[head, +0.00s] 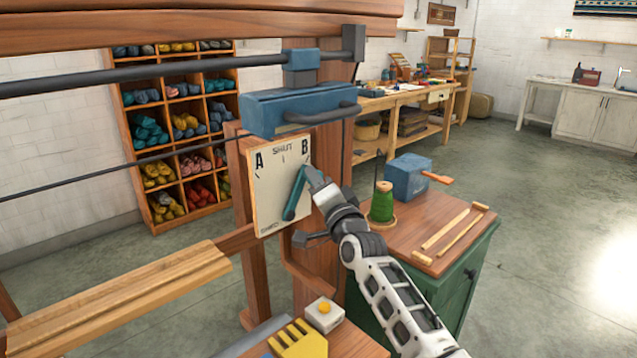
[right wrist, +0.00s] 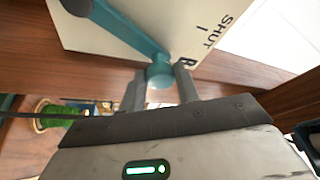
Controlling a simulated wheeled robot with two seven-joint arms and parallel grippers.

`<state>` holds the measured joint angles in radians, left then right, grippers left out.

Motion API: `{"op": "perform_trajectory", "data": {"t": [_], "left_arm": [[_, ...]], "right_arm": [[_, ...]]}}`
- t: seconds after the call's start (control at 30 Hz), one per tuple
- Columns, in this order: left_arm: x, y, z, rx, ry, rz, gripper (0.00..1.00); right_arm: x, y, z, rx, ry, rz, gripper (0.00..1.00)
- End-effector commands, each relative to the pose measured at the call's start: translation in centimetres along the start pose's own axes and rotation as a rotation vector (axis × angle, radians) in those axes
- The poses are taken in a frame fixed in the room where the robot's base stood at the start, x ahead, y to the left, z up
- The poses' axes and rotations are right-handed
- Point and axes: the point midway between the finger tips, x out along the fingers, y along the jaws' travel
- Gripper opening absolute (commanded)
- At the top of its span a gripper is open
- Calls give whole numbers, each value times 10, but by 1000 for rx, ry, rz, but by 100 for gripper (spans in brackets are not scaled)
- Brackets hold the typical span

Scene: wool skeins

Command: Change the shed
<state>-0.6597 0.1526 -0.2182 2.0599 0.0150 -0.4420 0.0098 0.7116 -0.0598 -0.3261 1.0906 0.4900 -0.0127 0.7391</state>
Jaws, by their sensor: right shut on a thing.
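A cream dial plate (head: 268,211) marked A, SHUT and B stands on the loom's wooden post. A teal lever (head: 295,194) is pivoted low on the plate and slants up to the right, toward the B side. My right gripper (head: 311,176) is shut on the lever's upper end. In the right wrist view, the fingers (right wrist: 161,90) close around the round knob of the teal lever (right wrist: 130,32), with the B (right wrist: 187,62) on the plate beside it. My left gripper is not in view.
A blue carriage with a handle (head: 300,106) hangs on a dark rail just above the plate. A green cabinet to the right bears a green thread spool (head: 382,203), a blue box (head: 408,177) and wooden sticks. A small box with a yellow button (head: 324,313) sits below the plate.

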Motion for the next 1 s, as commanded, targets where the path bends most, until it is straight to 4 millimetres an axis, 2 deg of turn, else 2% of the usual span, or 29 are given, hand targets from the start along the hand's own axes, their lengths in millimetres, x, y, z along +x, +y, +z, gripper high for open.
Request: {"op": "perform_trajectory", "data": {"t": [0.53,0.57,0.63,1.0], "left_arm": [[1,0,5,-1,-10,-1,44],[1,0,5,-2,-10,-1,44],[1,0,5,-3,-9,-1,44],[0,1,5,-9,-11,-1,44]], "right_arm": [[0,3,0,24,-3,12,0],[0,3,0,24,-3,12,35],[0,3,0,24,-3,12,53],[-3,2,0,24,-2,11,53]]}}
